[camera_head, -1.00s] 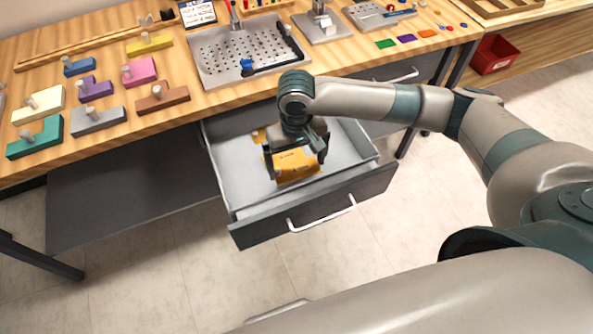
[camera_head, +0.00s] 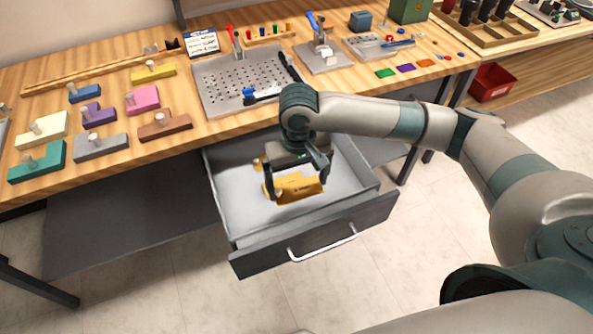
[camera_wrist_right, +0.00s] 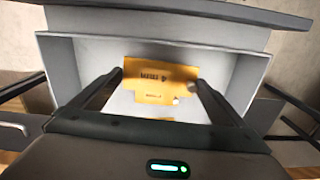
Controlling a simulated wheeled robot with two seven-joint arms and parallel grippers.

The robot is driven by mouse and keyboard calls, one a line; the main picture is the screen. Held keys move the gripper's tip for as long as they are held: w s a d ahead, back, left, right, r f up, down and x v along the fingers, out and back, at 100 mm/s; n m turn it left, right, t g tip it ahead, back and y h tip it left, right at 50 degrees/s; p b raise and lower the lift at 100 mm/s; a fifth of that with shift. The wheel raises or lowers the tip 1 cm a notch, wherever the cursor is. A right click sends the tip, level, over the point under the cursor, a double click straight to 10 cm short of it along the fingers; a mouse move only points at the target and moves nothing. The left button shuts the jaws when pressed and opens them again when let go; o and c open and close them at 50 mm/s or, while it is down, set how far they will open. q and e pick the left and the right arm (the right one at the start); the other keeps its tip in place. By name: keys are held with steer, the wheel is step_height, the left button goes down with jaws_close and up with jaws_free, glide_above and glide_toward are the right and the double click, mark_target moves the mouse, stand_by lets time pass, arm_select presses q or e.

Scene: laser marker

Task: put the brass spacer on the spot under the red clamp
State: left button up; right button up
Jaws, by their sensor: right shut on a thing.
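The brass spacer is most likely the orange-yellow stepped piece (camera_head: 300,187) with dark lettering, in the open drawer's area. It also shows in the right wrist view (camera_wrist_right: 150,80), where the lettering is too blurred to read. My right gripper (camera_head: 297,186) points down with a finger at each end of the piece and is shut on it, seemingly just above the drawer floor. In the right wrist view the fingers (camera_wrist_right: 160,80) flank it. The red clamp (camera_head: 231,36) stands at the back of the perforated plate (camera_head: 225,85); the spot under it cannot be made out. My left gripper is out of view.
The drawer (camera_head: 235,205) is pulled out, its walls surrounding the gripper. The bench edge lies just behind. A blue clamp (camera_head: 250,93) sits at the plate's front. Several knobbed coloured blocks, including a brown one (camera_head: 165,126), stand left of the plate.

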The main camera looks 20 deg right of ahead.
steer(key=s+d+r, duration=0.1)
steer(key=s+r, duration=0.1)
steer(key=r, duration=0.4)
steer(key=s+d+r, duration=0.1)
steer(key=s+r, duration=0.1)
steer(key=r, duration=0.4)
steer(key=shift+s+d, duration=0.25)
steer(key=shift+d, duration=0.15)
